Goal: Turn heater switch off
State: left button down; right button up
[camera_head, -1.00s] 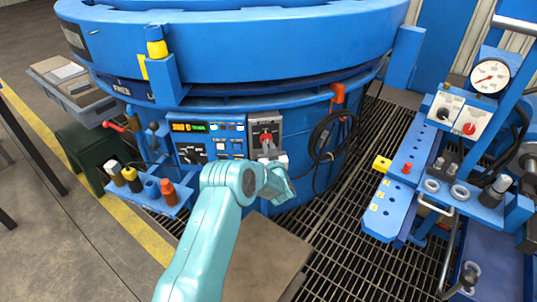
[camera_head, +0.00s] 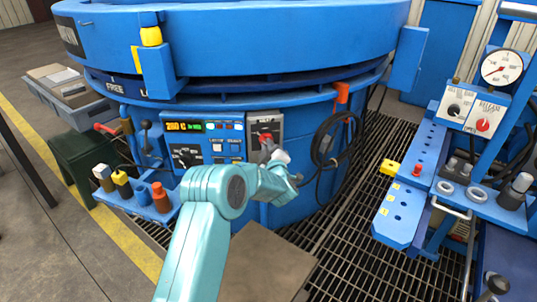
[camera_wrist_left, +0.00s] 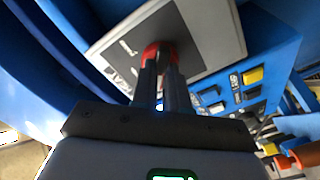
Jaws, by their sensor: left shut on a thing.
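The red heater switch (camera_head: 265,136) sits on a grey plate (camera_head: 277,121) on the front of the blue furnace, right of the control panel. My left gripper (camera_head: 267,146) reaches it from below and in front. In the left wrist view, both dark fingers (camera_wrist_left: 163,62) are closed around the red switch handle (camera_wrist_left: 151,52), whose red shows at the fingertips. The fingers hide much of the handle, so its exact setting cannot be told. My right gripper is in neither view.
The control panel (camera_head: 207,152) with a lit display is left of the switch. A black cable coil (camera_head: 335,140) hangs close on the right. A small blue shelf with bottles (camera_head: 140,192) juts out at left. A blue bench with a gauge (camera_head: 501,67) stands at right.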

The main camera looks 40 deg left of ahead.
pick_arm(q)
jog(key=shift+n+b, duration=0.3)
jog(key=shift+n, duration=0.1)
jog(key=c, duration=1.1)
grip_release()
jog(key=shift+c, duration=0.2)
jog(key=p+v, duration=0.2)
jog(key=v, duration=1.4)
jog(key=shift+d, duration=0.15)
